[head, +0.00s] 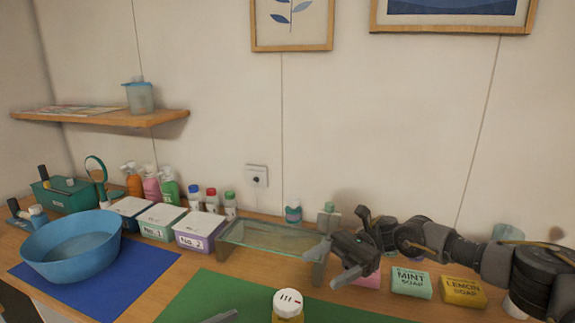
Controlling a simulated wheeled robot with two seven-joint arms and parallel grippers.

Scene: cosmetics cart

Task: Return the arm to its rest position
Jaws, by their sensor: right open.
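My right gripper (322,267) is open and empty. It hangs at the right end of a clear glass tray (268,238), with its fingers pointing left and toward the front. Its arm comes in from the right, above the soap boxes. It hides part of the tray's right end and some of the items behind. A small grey tip (222,316) at the bottom edge looks like part of my left gripper. The rest of it is out of view.
A blue bowl (70,248) stands on a blue mat (140,270) at left. Lidded boxes and bottles line the back. A mint soap box (411,283) and lemon soap box (463,292) lie under my right arm. A white-capped jar (288,303) stands on the mostly clear green mat (200,294).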

